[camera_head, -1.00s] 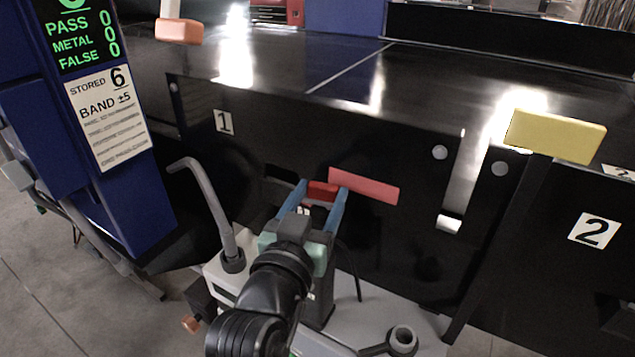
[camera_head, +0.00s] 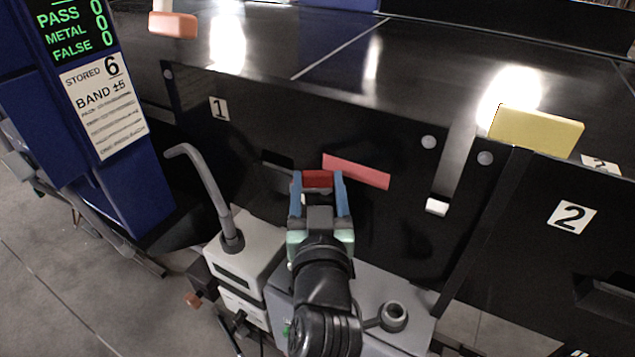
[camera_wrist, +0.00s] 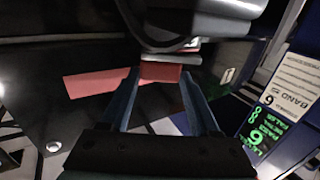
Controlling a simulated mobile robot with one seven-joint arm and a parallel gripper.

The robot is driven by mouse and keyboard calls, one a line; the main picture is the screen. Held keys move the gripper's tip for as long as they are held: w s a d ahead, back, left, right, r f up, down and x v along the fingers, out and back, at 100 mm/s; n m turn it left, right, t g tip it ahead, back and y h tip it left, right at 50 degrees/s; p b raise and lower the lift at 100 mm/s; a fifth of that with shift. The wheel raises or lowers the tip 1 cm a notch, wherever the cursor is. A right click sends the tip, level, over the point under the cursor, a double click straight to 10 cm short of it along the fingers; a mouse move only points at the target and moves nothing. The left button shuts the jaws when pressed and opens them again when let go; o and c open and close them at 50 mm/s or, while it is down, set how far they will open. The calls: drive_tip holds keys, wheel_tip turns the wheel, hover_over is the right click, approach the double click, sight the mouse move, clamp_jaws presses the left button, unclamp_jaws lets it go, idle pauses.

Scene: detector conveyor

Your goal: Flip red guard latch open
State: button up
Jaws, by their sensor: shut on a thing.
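The red guard latch (camera_head: 317,179) is a small dark-red block on the black front panel marked 1. It lies between the two blue fingers of my gripper (camera_head: 317,184), which are shut on it. A longer, lighter red strip (camera_head: 357,172) is on the panel just right of the latch. In the wrist view the latch (camera_wrist: 160,73) shows between the fingertips of my gripper (camera_wrist: 160,78), and the red strip (camera_wrist: 97,83) lies to the left. The fingers partly hide the latch's sides.
A blue display cabinet (camera_head: 120,185) stands at the left. A yellow block (camera_head: 536,130) sits at the conveyor edge on the right, and an orange block (camera_head: 173,25) at the upper left. A dark recess (camera_head: 277,165) is left of the latch.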

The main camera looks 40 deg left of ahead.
drive_tip(key=shift+f, duration=0.1)
drive_tip(key=o, duration=1.4)
drive_tip(key=shift+c, duration=0.2)
drive_tip(key=shift+a+m+t+h+b, duration=0.25)
drive_tip(key=shift+m+t+h+b, duration=0.25)
drive_tip(key=shift+m+t+h, duration=0.5)
